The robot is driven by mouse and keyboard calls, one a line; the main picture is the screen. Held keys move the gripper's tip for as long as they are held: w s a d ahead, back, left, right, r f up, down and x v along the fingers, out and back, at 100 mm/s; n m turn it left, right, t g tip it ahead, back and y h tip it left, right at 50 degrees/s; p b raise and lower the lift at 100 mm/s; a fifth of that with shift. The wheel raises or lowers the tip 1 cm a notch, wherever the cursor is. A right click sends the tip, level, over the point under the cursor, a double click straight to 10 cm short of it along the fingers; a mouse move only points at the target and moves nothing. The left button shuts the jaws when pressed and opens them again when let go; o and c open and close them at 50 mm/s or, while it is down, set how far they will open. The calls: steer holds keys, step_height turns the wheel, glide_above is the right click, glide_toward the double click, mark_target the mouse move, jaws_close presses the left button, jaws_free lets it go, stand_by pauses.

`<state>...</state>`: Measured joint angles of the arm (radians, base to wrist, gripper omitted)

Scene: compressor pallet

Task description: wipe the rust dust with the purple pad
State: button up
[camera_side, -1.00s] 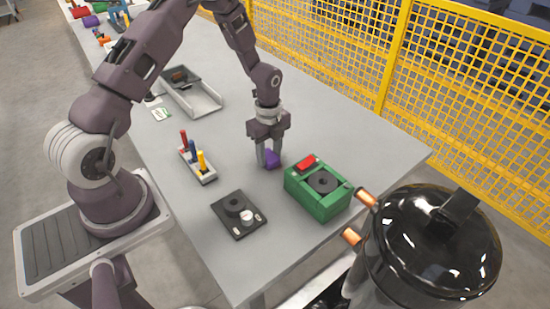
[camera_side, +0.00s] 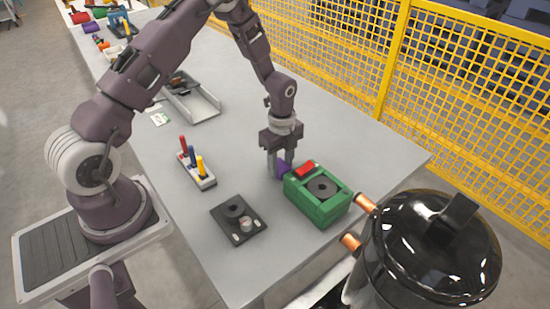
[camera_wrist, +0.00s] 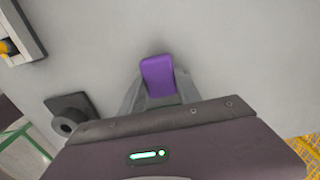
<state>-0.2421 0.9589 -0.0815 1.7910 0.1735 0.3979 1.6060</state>
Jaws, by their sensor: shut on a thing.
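My gripper (camera_side: 278,168) is shut on the purple pad (camera_side: 284,169) and holds it beside the left corner of the green box. The pad is partly hidden by the fingers in the side view. In the wrist view the pad (camera_wrist: 158,76) stands out between the fingers over bare grey surface. I cannot tell whether the pad touches the table. I cannot make out any rust dust in either view.
The green box (camera_side: 318,205) with a red block on top is close to my gripper's right. A black plate (camera_side: 238,219) and a rack of coloured handles (camera_side: 197,170) lie left. A grey tray (camera_side: 192,100) is behind. A yellow mesh fence (camera_side: 440,90) borders the table.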

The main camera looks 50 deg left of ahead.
steer(key=shift+d, duration=1.25)
steer(key=shift+a, duration=3.85)
steer(key=shift+a+r, duration=0.1)
steer(key=shift+a, duration=0.15)
step_height(320, 180, up, 8)
steer(key=shift+d, duration=0.1)
